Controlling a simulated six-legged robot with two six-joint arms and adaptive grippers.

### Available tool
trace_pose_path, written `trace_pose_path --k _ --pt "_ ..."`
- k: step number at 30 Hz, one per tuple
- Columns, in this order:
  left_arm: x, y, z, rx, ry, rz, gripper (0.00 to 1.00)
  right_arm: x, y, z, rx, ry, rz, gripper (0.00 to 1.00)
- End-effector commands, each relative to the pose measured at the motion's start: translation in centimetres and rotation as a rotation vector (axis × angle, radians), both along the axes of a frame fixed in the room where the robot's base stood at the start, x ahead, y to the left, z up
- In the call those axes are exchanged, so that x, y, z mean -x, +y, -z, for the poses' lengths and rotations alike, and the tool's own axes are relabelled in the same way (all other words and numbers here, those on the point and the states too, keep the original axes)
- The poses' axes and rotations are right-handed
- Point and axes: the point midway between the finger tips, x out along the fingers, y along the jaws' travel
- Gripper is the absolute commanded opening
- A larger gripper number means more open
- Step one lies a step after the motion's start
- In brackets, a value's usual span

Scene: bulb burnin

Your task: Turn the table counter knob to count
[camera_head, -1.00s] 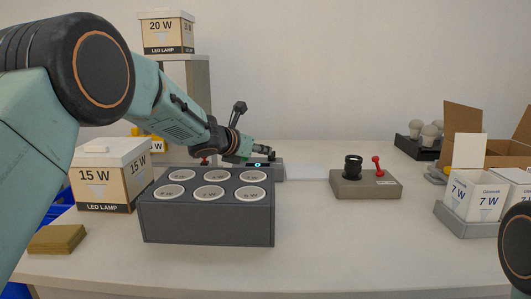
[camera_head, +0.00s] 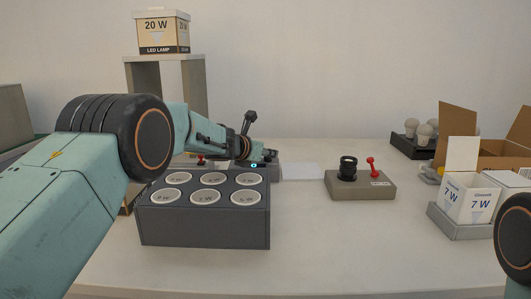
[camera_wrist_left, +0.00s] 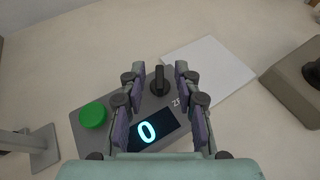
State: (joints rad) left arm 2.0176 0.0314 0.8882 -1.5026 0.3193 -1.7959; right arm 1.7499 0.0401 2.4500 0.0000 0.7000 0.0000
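The table counter (camera_wrist_left: 104,98) is a flat grey box with a dark display (camera_wrist_left: 150,132) reading 0, a green button (camera_wrist_left: 93,114) and a black knob (camera_wrist_left: 160,84). My left gripper (camera_wrist_left: 160,70) is open, its fingers on either side of the upright black knob, with a visible gap on both sides. In the head view, my left gripper (camera_head: 271,156) is at the counter behind the grey socket block, and hides most of it; the small display (camera_head: 255,166) glows there. My right gripper is out of frame.
A socket block (camera_head: 205,225) with several round white tops stands in front of the counter. A white sheet (camera_head: 301,171) lies to its right, then a device (camera_head: 362,187) with a black cylinder and red lever. Boxes marked 7 W (camera_head: 466,197) stand at the right. The front table is clear.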

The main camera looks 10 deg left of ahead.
Motion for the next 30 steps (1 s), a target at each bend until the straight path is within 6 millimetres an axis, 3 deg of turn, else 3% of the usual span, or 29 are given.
trace_pose_path --k 2,14,30 --pt "0.0 0.0 0.1 0.0 0.001 0.0 0.32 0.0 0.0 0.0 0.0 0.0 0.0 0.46" --pt "0.0 0.0 0.0 0.001 0.001 0.0 0.0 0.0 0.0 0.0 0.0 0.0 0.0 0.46" --pt "0.0 -0.2 0.3 0.001 0.0 -0.033 0.0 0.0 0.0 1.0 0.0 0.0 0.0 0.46"
